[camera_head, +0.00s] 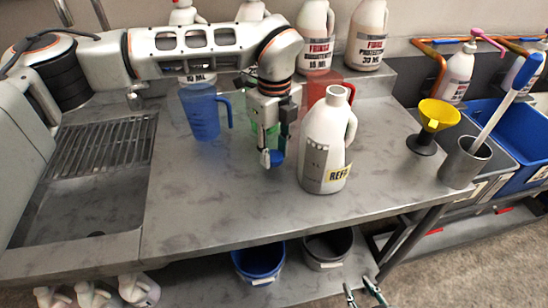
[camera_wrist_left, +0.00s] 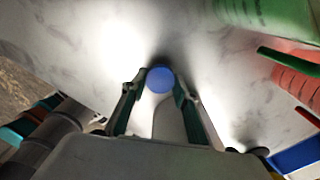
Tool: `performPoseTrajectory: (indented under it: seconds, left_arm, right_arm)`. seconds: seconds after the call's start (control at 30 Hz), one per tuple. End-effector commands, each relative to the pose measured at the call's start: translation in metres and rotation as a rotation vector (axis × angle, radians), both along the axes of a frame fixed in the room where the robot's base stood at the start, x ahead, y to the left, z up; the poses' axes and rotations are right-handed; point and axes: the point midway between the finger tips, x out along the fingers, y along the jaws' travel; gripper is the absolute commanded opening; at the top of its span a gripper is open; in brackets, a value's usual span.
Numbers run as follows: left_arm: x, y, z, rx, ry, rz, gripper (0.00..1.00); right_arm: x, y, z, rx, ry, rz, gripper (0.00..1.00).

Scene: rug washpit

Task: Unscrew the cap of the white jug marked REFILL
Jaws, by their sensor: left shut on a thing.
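The white jug marked REFILL (camera_head: 325,145) stands upright on the grey counter, and its pale neck (camera_head: 336,93) shows no cap. My left gripper (camera_head: 272,158) is to the left of the jug, pointing down, shut on a round blue cap (camera_head: 277,157). In the left wrist view the blue cap (camera_wrist_left: 160,78) sits between the two fingertips (camera_wrist_left: 158,86). The cap is low over the counter; I cannot tell whether it touches it. My right gripper (camera_head: 362,290) shows only its fingertips at the bottom edge, apart and empty.
A blue pitcher (camera_head: 203,112), a green pitcher (camera_head: 262,135) and a red pitcher (camera_head: 343,82) stand behind. A yellow funnel (camera_head: 438,115) and a grey cup (camera_head: 464,164) stand right. A drain grate (camera_head: 105,148) is left. The counter's front is clear.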

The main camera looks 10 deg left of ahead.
Motion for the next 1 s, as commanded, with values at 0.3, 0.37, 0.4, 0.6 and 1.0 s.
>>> performPoseTrajectory:
  seconds: [0.3, 0.37, 0.4, 0.6, 1.0]
  left_arm:
    - [0.000, 0.000, -0.025, 0.001, -0.001, 0.001, 0.04]
    - [0.000, 0.000, -0.025, 0.001, 0.000, 0.001, 0.04]
    - [0.000, 0.000, -0.025, 0.001, 0.001, 0.001, 0.04]
    - [0.000, 0.000, -0.029, 0.001, 0.001, 0.001, 0.37]
    - [0.000, 0.000, -0.027, 0.001, 0.000, 0.001, 0.46]
  right_arm:
    - [0.000, 0.000, 0.001, 0.000, 0.000, 0.000, 0.33]
    - [0.000, 0.000, 0.001, 0.000, 0.000, 0.000, 0.33]
    - [0.000, 0.000, 0.001, 0.000, 0.000, 0.000, 0.33]
    - [0.000, 0.000, -0.001, 0.000, 0.001, 0.000, 0.33]
    - [0.000, 0.000, 0.000, -0.002, 0.000, 0.000, 0.33]
